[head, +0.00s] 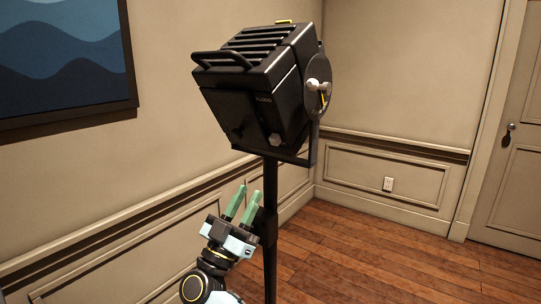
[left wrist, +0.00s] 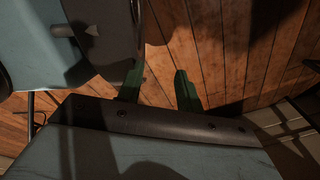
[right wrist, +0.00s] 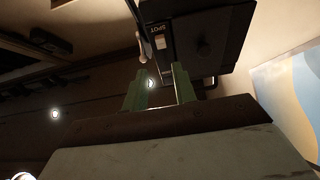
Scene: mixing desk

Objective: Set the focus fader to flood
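The black stage lamp (head: 248,85) stands on a pole, with the word FLOOD at the top of its back panel. The grey focus fader knob (head: 275,140) is low on that panel, well below FLOOD. In the right wrist view the pale fader knob (right wrist: 160,42) is close beside the word SPOT. My right gripper (head: 243,202) is below the lamp, fingers pointing up and apart, empty and not touching it. Its open fingers also show in the right wrist view (right wrist: 159,86). My left gripper (left wrist: 159,88) is open and empty above the wooden floor, out of the head view.
A dark round knob (right wrist: 204,47) sits beside the fader. The lamp's pole (head: 270,190) is just right of my right gripper. A yoke (head: 313,140) and a side handle (head: 319,85) flank the lamp's right side. Free floor (head: 380,265) lies to the right.

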